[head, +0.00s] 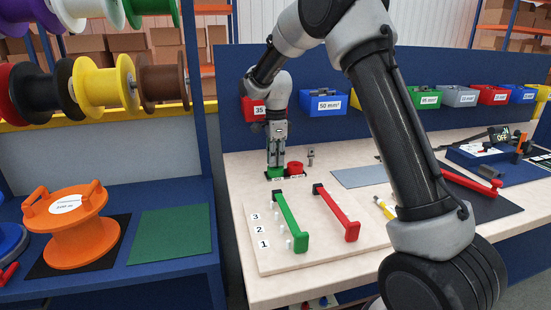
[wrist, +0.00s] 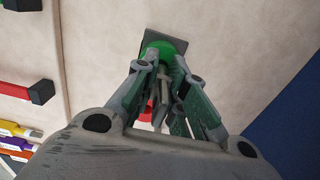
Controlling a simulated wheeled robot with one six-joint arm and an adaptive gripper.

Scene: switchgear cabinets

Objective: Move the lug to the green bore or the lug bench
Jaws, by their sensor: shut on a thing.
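My gripper (head: 277,163) points straight down at the back left of the workbench. It is shut on the lug (wrist: 163,98), a small grey metal piece that shows between the fingers in the wrist view and is mostly hidden by them. The green bore (head: 275,173) is a green round piece on a dark base, directly below my fingertips; it also shows just past the fingertips in the wrist view (wrist: 168,47). I cannot tell whether the lug touches the bore or is in it. A red bore (head: 295,168) stands just right of the green one.
A small metal piece (head: 310,156) stands behind the red bore. A board (head: 270,254) with a green handle (head: 290,222) and a red handle (head: 337,214) lies in front. Labelled bins (head: 323,104) line the back panel. A grey mat (head: 361,177) lies to the right.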

